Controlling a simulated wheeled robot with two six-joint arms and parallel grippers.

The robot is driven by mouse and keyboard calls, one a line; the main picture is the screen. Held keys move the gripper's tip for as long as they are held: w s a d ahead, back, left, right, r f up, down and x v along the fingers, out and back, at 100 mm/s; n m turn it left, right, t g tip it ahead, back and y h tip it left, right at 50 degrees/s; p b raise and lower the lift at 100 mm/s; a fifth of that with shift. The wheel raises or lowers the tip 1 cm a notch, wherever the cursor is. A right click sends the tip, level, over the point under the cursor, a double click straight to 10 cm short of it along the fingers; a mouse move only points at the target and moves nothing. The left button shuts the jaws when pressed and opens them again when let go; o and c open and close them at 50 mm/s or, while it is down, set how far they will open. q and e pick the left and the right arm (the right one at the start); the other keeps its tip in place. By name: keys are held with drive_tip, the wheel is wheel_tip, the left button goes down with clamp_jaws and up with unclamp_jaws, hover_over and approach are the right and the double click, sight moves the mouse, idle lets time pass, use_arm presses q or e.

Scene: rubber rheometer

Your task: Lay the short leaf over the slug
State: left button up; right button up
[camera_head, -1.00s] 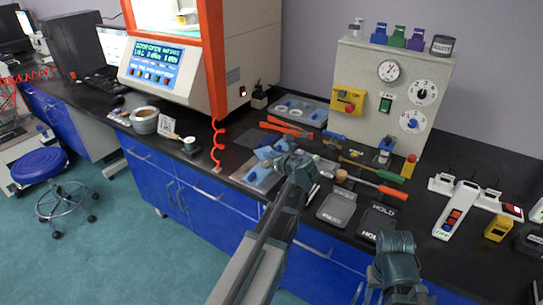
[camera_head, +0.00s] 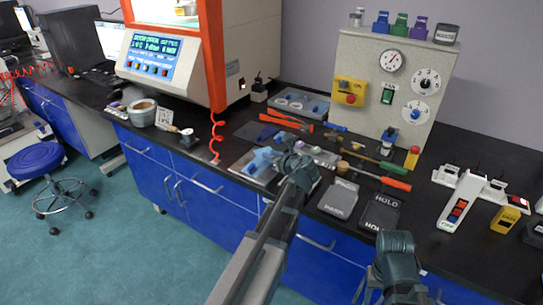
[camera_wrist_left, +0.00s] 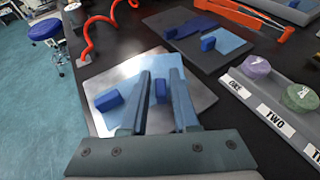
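In the left wrist view a metal plate (camera_wrist_left: 95,72) lies on the bench with light-blue sheet (camera_wrist_left: 160,64) on it. A blue tab (camera_wrist_left: 108,100) stands on the left part. A second blue tab (camera_wrist_left: 160,90) stands between the fingers of my left gripper (camera_wrist_left: 161,74), which look open with slim gaps beside it. In the head view this gripper (camera_head: 272,158) is over the plate, at the bench's front edge. I cannot pick out the slug or tell which piece is the short leaf. My right gripper (camera_head: 396,285) is low at the front; its fingers are not clear.
A dark mat (camera_wrist_left: 160,22) beyond the plate bears blue sheets and another tab (camera_wrist_left: 208,43). A labelled tray (camera_wrist_left: 270,105) with purple and green discs stands right of the plate. A red coiled cord (camera_wrist_left: 90,30) is at the left. PARK (camera_head: 339,198) and HOLD (camera_head: 380,213) pads lie right of my left gripper.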

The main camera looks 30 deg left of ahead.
use_arm(q)
drive_tip(key=shift+o, duration=1.4)
drive_tip(key=p+v, duration=0.5)
drive_tip(key=v, duration=0.8)
drive_tip(key=shift+s+d+r, duration=0.2)
drive_tip(key=shift+d, duration=0.05)
drive_tip(key=s+d+n+h+p, duration=0.1)
drive_tip(key=n, duration=0.1)
drive_tip(key=s+d+f+n+g+p, duration=0.1)
drive_tip(key=d+n, duration=0.1)
drive_tip(key=s+d+n+g+h+p, duration=0.1)
drive_tip(key=s+d+n+p, duration=0.1)
drive_tip(key=shift+f+h, duration=0.3)
drive_tip(key=s+d+f+n+g+h+p, duration=0.1)
drive_tip(key=s+d+n+g+h+p, duration=0.4)
drive_tip(key=s+d+n, duration=0.9)
drive_tip(key=d+n+h+p, duration=0.1)
drive_tip(key=d+h, duration=0.1)
drive_tip(key=d, duration=0.1)
drive_tip(key=shift+s+d+f+g+p, duration=0.15)
drive_tip(key=shift+s+d+g+p, duration=0.15)
drive_tip(key=shift+g+p, duration=0.1)
